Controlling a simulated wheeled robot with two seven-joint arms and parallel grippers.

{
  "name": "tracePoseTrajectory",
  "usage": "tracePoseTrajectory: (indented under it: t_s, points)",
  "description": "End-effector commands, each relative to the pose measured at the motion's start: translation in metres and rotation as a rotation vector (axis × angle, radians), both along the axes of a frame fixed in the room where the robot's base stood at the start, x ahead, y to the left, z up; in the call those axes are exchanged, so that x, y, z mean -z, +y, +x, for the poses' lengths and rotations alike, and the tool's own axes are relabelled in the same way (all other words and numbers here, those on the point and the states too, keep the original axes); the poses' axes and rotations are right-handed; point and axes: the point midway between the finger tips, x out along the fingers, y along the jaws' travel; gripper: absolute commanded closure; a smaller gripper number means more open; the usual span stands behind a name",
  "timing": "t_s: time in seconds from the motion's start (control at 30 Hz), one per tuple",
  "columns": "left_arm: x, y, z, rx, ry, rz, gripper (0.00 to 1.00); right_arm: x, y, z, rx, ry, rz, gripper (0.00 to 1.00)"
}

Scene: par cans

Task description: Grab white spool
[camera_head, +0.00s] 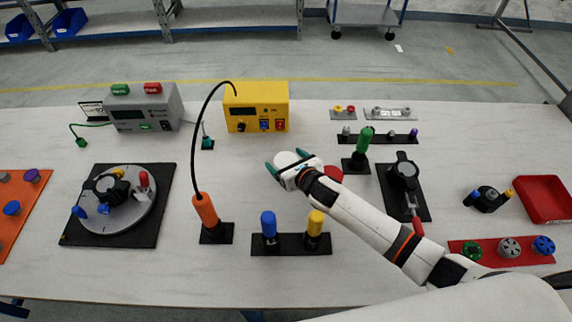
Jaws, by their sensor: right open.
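My right gripper (286,164) reaches in from the lower right over the middle of the table. Its teal fingertips are apart. A round white piece (284,157) shows between or just beyond the fingertips; I cannot tell whether they touch it. A whitish-grey spoked spool (509,247) sits on a red strip (491,261) at the right front, between a green spool (471,250) and a blue spool (543,245). It is well apart from the gripper. My left gripper is not in view.
A red disc (333,173) is partly hidden by my right gripper. An orange-handled tool (205,208) with a tall black cable stands left of it. Blue and yellow handles (268,224) stand in front. A yellow box (257,107) is behind. A red tray (546,199) lies far right.

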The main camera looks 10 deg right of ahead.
Motion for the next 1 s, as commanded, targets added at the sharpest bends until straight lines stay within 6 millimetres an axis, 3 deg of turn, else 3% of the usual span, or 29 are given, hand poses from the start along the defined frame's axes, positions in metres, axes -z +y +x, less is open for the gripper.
tracePoseTrajectory:
  t_s: [0.33, 0.63, 0.87, 1.0]
  points:
    - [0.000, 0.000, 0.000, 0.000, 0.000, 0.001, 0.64, 0.003, 0.002, 0.007, 0.000, 0.000, -0.001, 0.14]
    - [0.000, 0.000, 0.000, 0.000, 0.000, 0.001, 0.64, 0.003, 0.002, 0.006, 0.000, 0.000, -0.001, 0.63]
    - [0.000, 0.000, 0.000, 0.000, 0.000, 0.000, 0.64, 0.002, 0.002, 0.007, -0.001, -0.002, 0.000, 0.65]
    - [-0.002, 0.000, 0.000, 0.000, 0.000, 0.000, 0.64, -0.011, 0.001, 0.008, -0.001, -0.005, -0.001, 0.65]
